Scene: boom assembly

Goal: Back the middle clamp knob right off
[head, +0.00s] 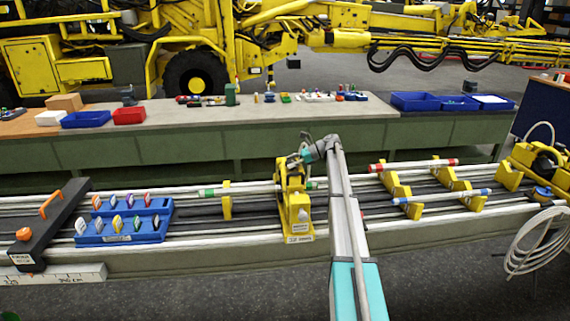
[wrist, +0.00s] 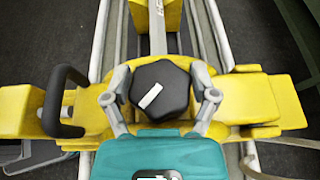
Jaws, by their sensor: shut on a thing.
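The middle clamp is a yellow block (head: 294,212) astride the rails in the head view, and its yellow body (wrist: 252,100) fills the middle of the wrist view. Its knob (wrist: 161,90) is black and six-sided, with a white mark slanting up to the right. My gripper (wrist: 163,98) is shut on the knob, one grey finger on each side. In the head view my gripper (head: 304,158) is at the top of the clamp, and the knob is hard to make out there. A black handle (wrist: 62,100) stands on the clamp left of the knob.
A blue tray (head: 120,238) with several coloured tags lies left of the clamp. Yellow supports (head: 415,210) hold red-ended and blue-ended rods to the right. A black bar with an orange handle (head: 50,205) crosses the rails at far left. A long bench (head: 215,113) stands behind.

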